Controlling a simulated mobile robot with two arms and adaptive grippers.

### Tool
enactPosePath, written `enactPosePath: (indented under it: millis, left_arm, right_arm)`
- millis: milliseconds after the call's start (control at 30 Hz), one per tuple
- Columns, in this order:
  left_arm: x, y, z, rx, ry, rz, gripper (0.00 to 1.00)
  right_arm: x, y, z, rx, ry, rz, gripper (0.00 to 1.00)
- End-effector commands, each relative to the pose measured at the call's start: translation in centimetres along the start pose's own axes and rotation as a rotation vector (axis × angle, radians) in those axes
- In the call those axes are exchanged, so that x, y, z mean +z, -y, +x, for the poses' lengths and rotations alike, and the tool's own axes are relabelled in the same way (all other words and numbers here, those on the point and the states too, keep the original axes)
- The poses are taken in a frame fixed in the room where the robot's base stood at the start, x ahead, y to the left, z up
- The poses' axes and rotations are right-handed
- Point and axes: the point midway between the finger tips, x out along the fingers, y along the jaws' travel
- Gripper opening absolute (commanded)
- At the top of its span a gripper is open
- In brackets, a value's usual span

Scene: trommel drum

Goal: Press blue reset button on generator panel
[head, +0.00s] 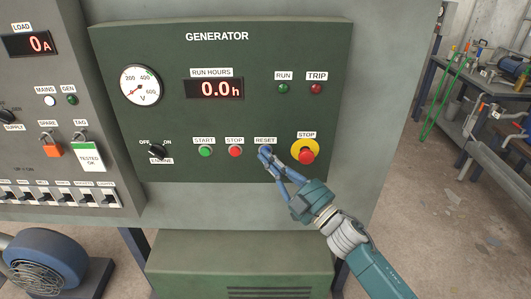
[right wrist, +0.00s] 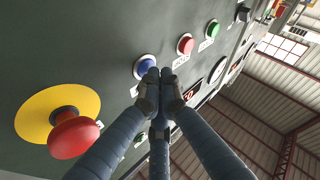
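The generator panel (head: 240,115) is dark green and faces me in the head view. The blue reset button (right wrist: 145,66) shows in the right wrist view, in a pale ring on the panel. In the head view it is mostly or fully hidden by my fingertips, just below the RESET label (head: 265,140). My right gripper (head: 265,152) has its fingertips together with nothing between them. In the right wrist view the fingertips (right wrist: 159,74) lie right beside the blue button's edge. I cannot tell whether they touch it. My left gripper is not in view.
The red emergency stop (head: 306,156) on its yellow disc sits just right of my right gripper. The red STOP button (head: 235,152) and green START button (head: 205,152) are to the left. A workbench (head: 480,90) stands at the far right, beyond open floor.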

Motion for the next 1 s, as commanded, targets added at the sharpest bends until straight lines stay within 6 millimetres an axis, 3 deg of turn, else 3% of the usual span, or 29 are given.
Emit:
enactPosePath:
  millis: [1000]
  left_arm:
    - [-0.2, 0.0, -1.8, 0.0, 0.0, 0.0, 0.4]
  right_arm:
    - [-1.7, 1.5, -2.1, 0.0, 0.001, 0.002, 0.0]
